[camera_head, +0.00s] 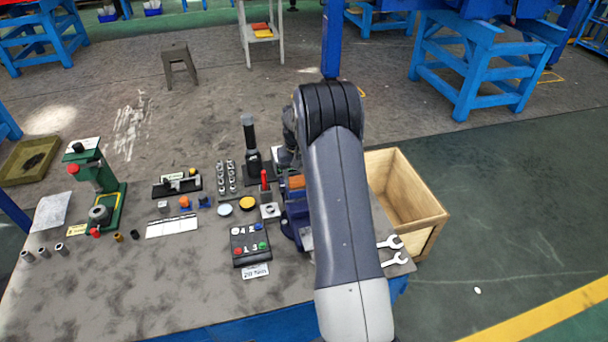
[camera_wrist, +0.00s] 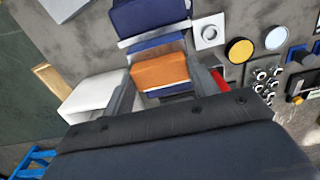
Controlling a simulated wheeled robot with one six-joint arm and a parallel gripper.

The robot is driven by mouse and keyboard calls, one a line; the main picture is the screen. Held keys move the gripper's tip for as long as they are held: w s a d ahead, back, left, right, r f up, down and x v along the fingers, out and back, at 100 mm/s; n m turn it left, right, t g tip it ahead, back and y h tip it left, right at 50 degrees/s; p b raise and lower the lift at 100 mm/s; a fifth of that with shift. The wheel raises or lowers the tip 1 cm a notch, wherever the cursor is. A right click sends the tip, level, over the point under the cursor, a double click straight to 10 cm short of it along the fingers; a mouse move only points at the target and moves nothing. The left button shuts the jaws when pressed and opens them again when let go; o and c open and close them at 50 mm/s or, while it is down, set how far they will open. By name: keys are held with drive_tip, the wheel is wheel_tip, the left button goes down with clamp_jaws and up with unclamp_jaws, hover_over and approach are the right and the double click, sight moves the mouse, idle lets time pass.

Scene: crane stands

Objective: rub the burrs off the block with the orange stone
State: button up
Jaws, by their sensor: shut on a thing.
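The orange stone (camera_wrist: 160,75) sits between the two fingers of my gripper (camera_wrist: 158,84) in the wrist view, and the gripper is shut on it. A bit of the orange stone also shows at the left edge of my arm in the head view (camera_head: 296,181). The blue vise (camera_wrist: 150,17) lies just beyond the stone in the wrist view, with a pale metal strip along its jaw. In the head view the vise (camera_head: 291,216) is partly hidden by my arm. I cannot clearly make out the block or its burrs, or whether the stone touches anything.
A small grey square piece with a hole (camera_wrist: 209,32) stands beside the vise, near yellow (camera_wrist: 240,50) and pale discs. A red-handled tool (camera_head: 264,180) and a black upright tool (camera_head: 250,140) stand close by. An open wooden crate (camera_head: 425,232) is right of the table.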

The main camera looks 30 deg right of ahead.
drive_tip(key=shift+w+a, duration=0.2)
drive_tip(key=shift+a, duration=0.7)
drive_tip(key=shift+w+a, duration=0.15)
drive_tip(key=shift+a, duration=0.7)
drive_tip(key=shift+w+d, duration=0.15)
drive_tip(key=shift+w, duration=0.15)
drive_tip(key=shift+s+d, duration=0.2)
drive_tip(key=shift+d, duration=0.95)
drive_tip(key=shift+s+d, duration=0.25)
drive_tip(key=shift+d, duration=0.85)
drive_tip(key=shift+s+d, duration=0.2)
drive_tip(key=shift+d, duration=0.95)
drive_tip(key=shift+f+b, duration=0.15)
drive_tip(key=shift+b, duration=0.15)
drive_tip(key=shift+w+a, duration=0.15)
drive_tip(key=shift+a, duration=1)
drive_tip(key=shift+w+a+r, duration=0.1)
drive_tip(key=shift+w+a, duration=0.1)
drive_tip(key=shift+a, duration=0.6)
drive_tip(key=shift+w+a+r, duration=0.1)
drive_tip(key=shift+w+a, duration=0.05)
drive_tip(key=shift+a, duration=0.6)
drive_tip(key=shift+w+a, duration=0.2)
drive_tip(key=shift+a, duration=0.6)
drive_tip(key=shift+r, duration=0.1)
drive_tip(key=shift+r+p, duration=1.8)
drive_tip(key=shift+r, duration=1.15)
